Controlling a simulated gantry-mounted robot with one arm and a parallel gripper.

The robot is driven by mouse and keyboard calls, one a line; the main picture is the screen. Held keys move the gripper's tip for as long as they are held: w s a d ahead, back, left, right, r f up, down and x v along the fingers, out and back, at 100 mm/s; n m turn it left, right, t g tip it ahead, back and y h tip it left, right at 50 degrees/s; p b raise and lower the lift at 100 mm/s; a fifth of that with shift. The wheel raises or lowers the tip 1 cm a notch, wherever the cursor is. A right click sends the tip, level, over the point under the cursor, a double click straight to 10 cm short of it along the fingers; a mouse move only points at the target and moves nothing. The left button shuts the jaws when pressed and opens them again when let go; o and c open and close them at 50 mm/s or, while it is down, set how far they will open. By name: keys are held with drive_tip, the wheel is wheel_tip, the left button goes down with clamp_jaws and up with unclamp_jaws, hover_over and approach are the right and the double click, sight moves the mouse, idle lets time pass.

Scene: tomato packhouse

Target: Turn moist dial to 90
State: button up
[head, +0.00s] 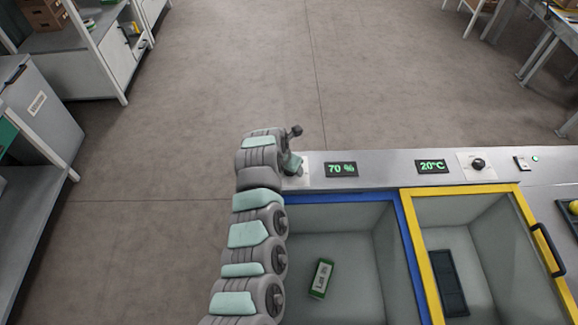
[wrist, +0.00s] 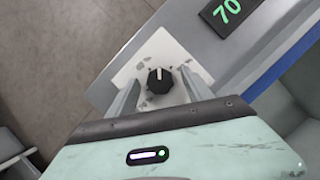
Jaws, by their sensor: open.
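The moist dial (wrist: 159,81) is a black knob with a pale pointer line, set on a scuffed white plate (wrist: 152,58) in the wrist view. My gripper (wrist: 159,88) is over it with its two fingers apart, one on each side of the knob; I cannot tell if they touch it. In the head view my gripper (head: 293,165) hides the dial. The humidity display (head: 341,169) reads 70 % in green; part of it, the 70 (wrist: 228,10), shows in the wrist view.
A 20°C display (head: 432,167) and a second black dial (head: 478,164) stand to the right on the grey panel. A blue-rimmed bin (head: 408,250) holds a labelled green box (head: 320,278). A yellow-rimmed bin (head: 425,273) holds a dark tray (head: 447,283).

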drive_tip(key=shift+r, duration=0.1)
drive_tip(key=p+v, duration=0.3)
drive_tip(key=v, duration=0.7)
drive_tip(key=shift+s+a+r+p, duration=0.15)
drive_tip(key=shift+s+r+p, duration=0.05)
drive_tip(key=shift+p, duration=0.15)
